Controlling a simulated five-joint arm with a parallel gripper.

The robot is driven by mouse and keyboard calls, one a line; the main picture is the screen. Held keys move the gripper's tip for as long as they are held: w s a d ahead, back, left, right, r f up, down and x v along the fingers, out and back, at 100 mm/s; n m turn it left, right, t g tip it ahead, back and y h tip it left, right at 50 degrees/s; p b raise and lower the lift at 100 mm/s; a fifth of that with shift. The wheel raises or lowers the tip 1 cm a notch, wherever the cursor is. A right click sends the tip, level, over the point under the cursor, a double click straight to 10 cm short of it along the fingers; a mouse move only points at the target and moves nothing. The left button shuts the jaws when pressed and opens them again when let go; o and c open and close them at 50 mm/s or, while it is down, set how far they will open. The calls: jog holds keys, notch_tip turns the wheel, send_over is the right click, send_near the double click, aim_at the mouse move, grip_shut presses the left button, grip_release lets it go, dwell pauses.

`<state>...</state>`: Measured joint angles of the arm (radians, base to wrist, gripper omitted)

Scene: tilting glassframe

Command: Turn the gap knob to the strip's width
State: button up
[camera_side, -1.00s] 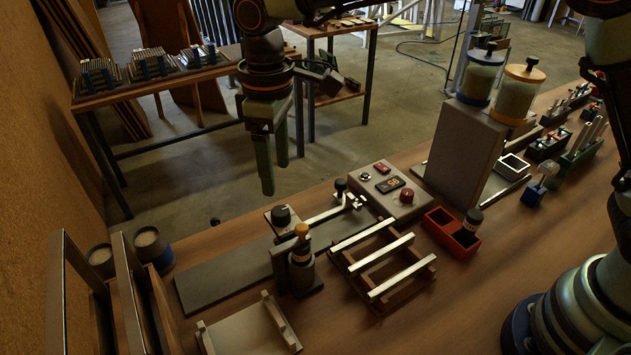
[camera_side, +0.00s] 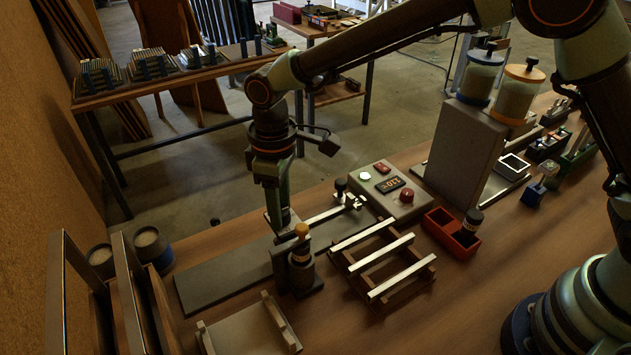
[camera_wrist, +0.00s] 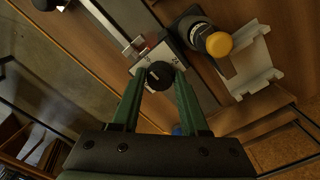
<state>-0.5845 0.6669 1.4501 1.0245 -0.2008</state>
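The gap knob (camera_wrist: 160,75) is dark and round, on a pale plate (camera_wrist: 150,58) with dark marks. My gripper (camera_wrist: 159,72) has its two green fingers spread, one on each side of the knob; I cannot tell whether they touch it. In the side view my gripper (camera_side: 280,228) points down at the plate, and its fingers hide the knob. Several silvery strips (camera_side: 402,280) lie across a wooden rack (camera_side: 428,262) to the right. A small display (camera_side: 390,184) with orange digits sits on the grey control box (camera_side: 408,207).
A red bin (camera_side: 452,232) and tall grey block (camera_side: 463,150) stand to the right. Upright frames (camera_side: 125,285) stand left.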

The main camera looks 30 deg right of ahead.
grip_shut()
jog(key=shift+m, duration=0.4)
jog(key=m, duration=0.3)
jog(key=shift+m, duration=0.3)
jog(key=m, duration=0.4)
jog(key=shift+m, duration=0.3)
jog(key=m, duration=0.4)
jog(key=shift+m, duration=0.3)
jog(key=shift+r+m, duration=0.1)
jog(key=shift+m, duration=2)
jog(key=shift+w, duration=0.1)
